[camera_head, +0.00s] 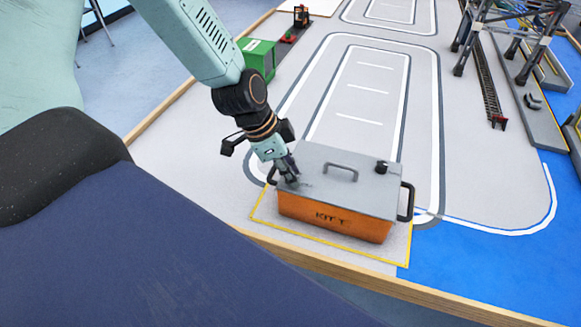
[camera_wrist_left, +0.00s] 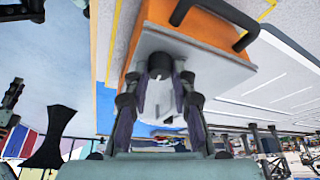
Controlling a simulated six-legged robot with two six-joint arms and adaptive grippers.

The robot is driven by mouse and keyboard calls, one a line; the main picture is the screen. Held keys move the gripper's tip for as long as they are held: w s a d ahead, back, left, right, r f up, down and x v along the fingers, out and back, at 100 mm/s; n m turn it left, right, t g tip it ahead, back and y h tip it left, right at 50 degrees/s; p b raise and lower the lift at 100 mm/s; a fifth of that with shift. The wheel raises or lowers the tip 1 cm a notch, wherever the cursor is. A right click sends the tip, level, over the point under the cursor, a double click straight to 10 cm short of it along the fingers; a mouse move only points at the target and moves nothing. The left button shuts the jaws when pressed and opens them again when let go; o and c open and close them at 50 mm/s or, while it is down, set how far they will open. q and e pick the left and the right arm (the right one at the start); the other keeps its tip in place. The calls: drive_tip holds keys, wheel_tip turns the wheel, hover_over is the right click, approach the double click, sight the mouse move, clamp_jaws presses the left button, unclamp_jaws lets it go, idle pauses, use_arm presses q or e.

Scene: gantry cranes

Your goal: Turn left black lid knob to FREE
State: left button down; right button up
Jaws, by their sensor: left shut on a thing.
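The orange kit box (camera_head: 335,222) has a grey lid (camera_head: 335,192) with a grey handle (camera_head: 341,170) in the middle. A right black knob (camera_head: 382,167) stands on the lid's right side. My left gripper (camera_head: 287,172) is at the lid's left end, pointing down. In the left wrist view the left black knob (camera_wrist_left: 160,66) sits between the tips of my left gripper (camera_wrist_left: 159,76), which is shut on it. In the head view my fingers mostly hide this knob, and I cannot read its setting. My right gripper is not in view.
The box stands inside a yellow outline near the table's wooden front edge (camera_head: 400,288). A black side handle (camera_head: 406,201) sticks out at its right. A green container (camera_head: 260,58) stands behind my left arm. Grey floor with road markings lies clear behind the box.

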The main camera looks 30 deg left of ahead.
use_arm(q)
drive_tip(key=shift+s+n+t+y+p, duration=0.15)
drive_tip(key=shift+n+t+y+p, duration=0.2)
drive_tip(key=shift+n+p, duration=0.85)
drive_tip(key=shift+d+n+y, duration=0.1)
drive_tip(key=shift+n+y, duration=0.35)
drive_tip(key=shift+n, duration=0.75)
drive_tip(key=n, duration=0.2)
drive_tip(key=n+t+y+p, duration=0.1)
drive_tip(key=n, duration=0.1)
drive_tip(key=shift+d+n+y, duration=0.1)
drive_tip(key=shift+n+y, duration=0.2)
drive_tip(key=n+y, duration=0.1)
drive_tip(key=n, duration=0.1)
drive_tip(key=shift+d+n, duration=0.1)
drive_tip(key=shift+n, duration=0.2)
drive_tip(key=shift+n+y+p, duration=0.5)
drive_tip(key=shift+n+p, duration=0.3)
drive_tip(key=shift+n, duration=0.4)
drive_tip(key=shift+n+g+y+p, duration=0.35)
drive_tip(key=shift+n+p, duration=0.35)
drive_tip(key=shift+n, duration=0.4)
